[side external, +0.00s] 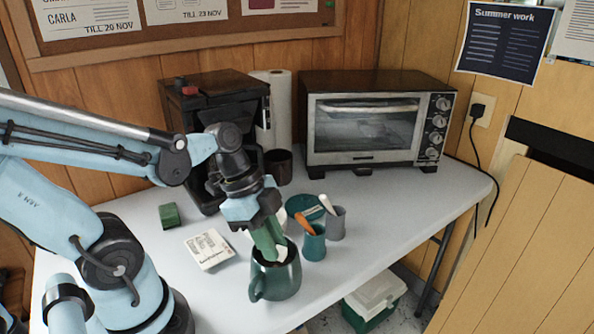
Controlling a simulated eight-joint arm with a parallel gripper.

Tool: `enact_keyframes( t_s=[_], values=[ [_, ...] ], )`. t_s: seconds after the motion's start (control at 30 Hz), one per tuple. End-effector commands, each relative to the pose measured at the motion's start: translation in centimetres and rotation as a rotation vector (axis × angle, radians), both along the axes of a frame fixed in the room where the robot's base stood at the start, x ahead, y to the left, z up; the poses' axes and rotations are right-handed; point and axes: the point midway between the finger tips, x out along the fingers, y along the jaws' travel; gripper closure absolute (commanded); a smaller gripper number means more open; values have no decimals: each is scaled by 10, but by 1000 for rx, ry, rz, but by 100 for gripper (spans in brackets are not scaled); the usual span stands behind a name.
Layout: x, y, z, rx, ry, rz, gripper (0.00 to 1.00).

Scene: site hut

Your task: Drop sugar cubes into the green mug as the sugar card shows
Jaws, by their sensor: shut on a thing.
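The green mug (276,282) stands upright near the front of the table, its handle to the left. My gripper (272,250) points down at the mug's mouth, with its green fingers at the opening. It is shut on a small white thing (282,253), which looks like a sugar cube, at or just inside the rim; the fingers partly hide it. The mug's inside is mostly hidden, so I cannot tell what lies in it. A white printed card (208,250), apparently the sugar card, lies left of the mug; its marks are too small to read.
Right behind the mug stand a teal cup (313,245) with an orange-handled utensil and a grey cup (337,225) with a white one. A round teal thing (308,207) is partly hidden behind. A green block (169,216), coffee machine (190,110) and toaster oven (365,125) stand farther back.

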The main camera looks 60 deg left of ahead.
Motion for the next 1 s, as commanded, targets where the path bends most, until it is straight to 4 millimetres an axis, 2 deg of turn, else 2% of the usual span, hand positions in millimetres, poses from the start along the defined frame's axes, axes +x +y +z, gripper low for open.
enact_keyframes(
  t_s=[0.07,0.1,0.3,0.7,1.0],
  values=[
    [0,0,0,0,0,0,90],
    [0,0,0,0,0,0,78],
    [0,0,0,0,0,0,50],
    [-1,2,4,0,1,2,50],
    [-6,11,30,0,0,2,50]
  ],
)
